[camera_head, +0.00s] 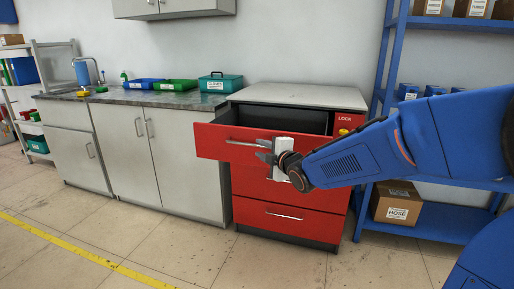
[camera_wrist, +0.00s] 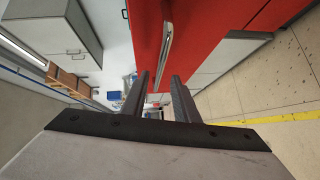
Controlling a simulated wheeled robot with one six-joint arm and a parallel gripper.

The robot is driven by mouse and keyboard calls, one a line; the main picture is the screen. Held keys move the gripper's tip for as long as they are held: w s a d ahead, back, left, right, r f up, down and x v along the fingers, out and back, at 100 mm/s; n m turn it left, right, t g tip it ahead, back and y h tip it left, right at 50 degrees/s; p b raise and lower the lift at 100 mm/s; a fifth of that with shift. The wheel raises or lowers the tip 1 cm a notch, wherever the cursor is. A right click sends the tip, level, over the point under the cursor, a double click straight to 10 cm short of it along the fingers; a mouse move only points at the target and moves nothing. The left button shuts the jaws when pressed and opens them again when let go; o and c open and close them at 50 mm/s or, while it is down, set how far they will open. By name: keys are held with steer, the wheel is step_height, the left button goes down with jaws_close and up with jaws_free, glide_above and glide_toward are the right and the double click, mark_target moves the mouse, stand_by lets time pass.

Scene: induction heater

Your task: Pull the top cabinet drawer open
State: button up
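The red cabinet (camera_head: 290,205) has its top drawer (camera_head: 210,140) pulled well out, with the dark inside showing behind its front. The drawer's silver bar handle (camera_head: 243,143) runs across the red front; it also shows in the wrist view (camera_wrist: 168,42). My gripper (camera_head: 264,150) is at the right end of this handle, in front of the drawer. In the wrist view my gripper's two fingers (camera_wrist: 160,82) stand apart, with the handle's near end close to their tips. I cannot tell whether a finger touches it. My gripper hides part of the drawer front.
A red LOCK panel (camera_head: 344,120) with a yellow knob is at the cabinet's upper right. Lower drawers (camera_head: 290,222) are shut. A blue shelf (camera_head: 430,222) stands to the right, a grey counter (camera_head: 160,100) to the left. The floor in front is clear.

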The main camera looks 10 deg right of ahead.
steer(key=v, duration=1.1)
steer(key=shift+s, duration=0.2)
steer(key=shift+d, duration=0.15)
steer(key=s+d+f+m+g+h, duration=0.4)
steer(key=s+d+f+m+h, duration=0.15)
steer(key=s+d+m, duration=0.5)
steer(key=s+f+m+g, duration=0.3)
steer(key=s+f+m, duration=0.1)
steer(key=s, duration=0.5)
steer(key=s+f+m+g, duration=0.3)
steer(key=s+m, duration=0.2)
steer(key=s, duration=0.5)
steer(key=shift+s+f+m+g, duration=0.35)
steer(key=shift+g, duration=0.05)
steer(key=shift+w, duration=0.1)
